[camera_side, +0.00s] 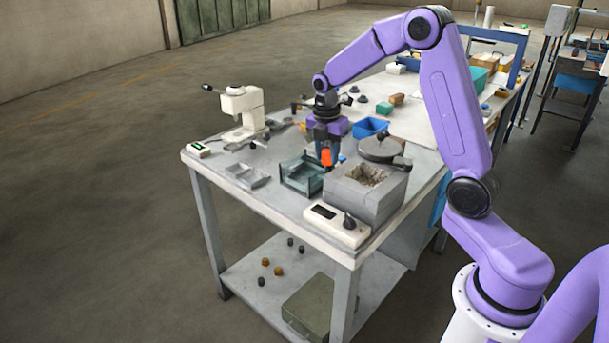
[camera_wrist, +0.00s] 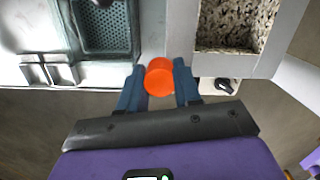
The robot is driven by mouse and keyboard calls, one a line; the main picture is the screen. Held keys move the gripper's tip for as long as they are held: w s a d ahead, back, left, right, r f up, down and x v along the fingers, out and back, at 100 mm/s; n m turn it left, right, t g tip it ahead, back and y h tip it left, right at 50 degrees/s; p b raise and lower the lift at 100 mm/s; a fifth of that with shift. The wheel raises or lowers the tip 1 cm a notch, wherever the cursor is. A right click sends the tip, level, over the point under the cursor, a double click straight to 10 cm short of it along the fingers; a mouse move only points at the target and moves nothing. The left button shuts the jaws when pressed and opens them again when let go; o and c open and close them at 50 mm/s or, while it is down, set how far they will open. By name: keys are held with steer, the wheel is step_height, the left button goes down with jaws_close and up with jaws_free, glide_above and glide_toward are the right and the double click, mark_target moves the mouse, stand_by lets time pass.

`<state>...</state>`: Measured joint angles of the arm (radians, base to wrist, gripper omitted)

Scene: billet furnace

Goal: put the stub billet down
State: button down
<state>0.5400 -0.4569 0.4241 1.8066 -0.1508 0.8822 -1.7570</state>
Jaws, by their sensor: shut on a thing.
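The stub billet (camera_side: 326,157) is a short, glowing orange cylinder. It also shows in the wrist view (camera_wrist: 159,76), between the two blue fingers of my gripper (camera_wrist: 160,84). In the side view my gripper (camera_side: 327,153) is shut on the billet and points down above the workbench (camera_side: 284,220). The billet is near the gap between a dark green open-topped tray (camera_side: 301,175) and the grey furnace block (camera_side: 368,207). How high it is above the bench I cannot tell.
The furnace block has a rough open cavity, with a round lid (camera_side: 379,147) behind it. A white control box (camera_side: 335,225) stands at the front edge. A metal holder (camera_side: 246,175), a white press (camera_side: 241,110) and a blue bin (camera_side: 370,127) are nearby. Bare bench shows left of the tray.

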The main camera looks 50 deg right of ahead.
steer(key=w+d+f, duration=0.1)
steer(key=w+f, duration=0.2)
steer(key=w+d+f, duration=0.1)
steer(key=w+f, duration=0.1)
steer(key=w, duration=0.2)
steer(key=w+f, duration=0.3)
steer(key=w, duration=0.1)
steer(key=shift+d+f, duration=0.3)
steer(key=shift+d, duration=0.1)
steer(key=shift+w+f, duration=0.15)
steer(key=shift+f, duration=1.5)
steer(key=shift+f, duration=0.15)
steer(key=c, duration=1.1)
jaws_free()
steer(key=shift+o, duration=0.2)
